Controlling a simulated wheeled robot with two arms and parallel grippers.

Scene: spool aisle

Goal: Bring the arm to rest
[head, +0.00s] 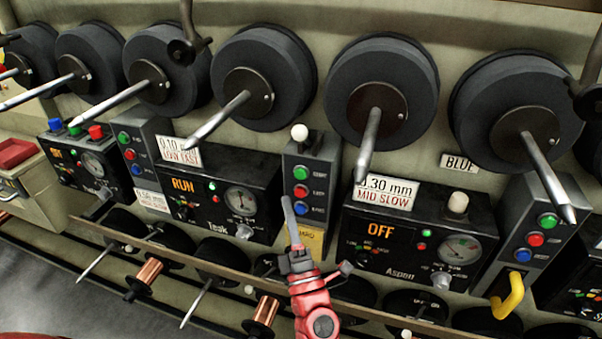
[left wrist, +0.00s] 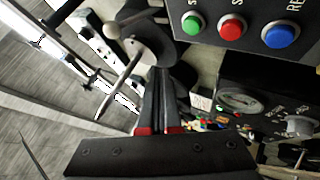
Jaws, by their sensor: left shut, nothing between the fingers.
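My left gripper (head: 287,203) comes up from the bottom middle of the head view on a red arm link. Its fingers are together and empty, pointing up at the narrow button box (head: 316,150) between the Teak and Aspen panels. In the left wrist view the closed fingers (left wrist: 160,75) rise in the middle, with green, red and blue buttons (left wrist: 232,25) beyond at the upper right. I cannot tell whether the fingertips touch anything. My right gripper is in neither view.
Large dark spool discs (head: 381,85) with metal spindles jut out along the wall. The Teak panel (head: 215,190) reads RUN and the Aspen panel (head: 440,245) reads OFF. A yellow hook handle (head: 510,297) sticks out at right. A ledge (head: 190,268) with copper spools (head: 146,273) below runs near the gripper.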

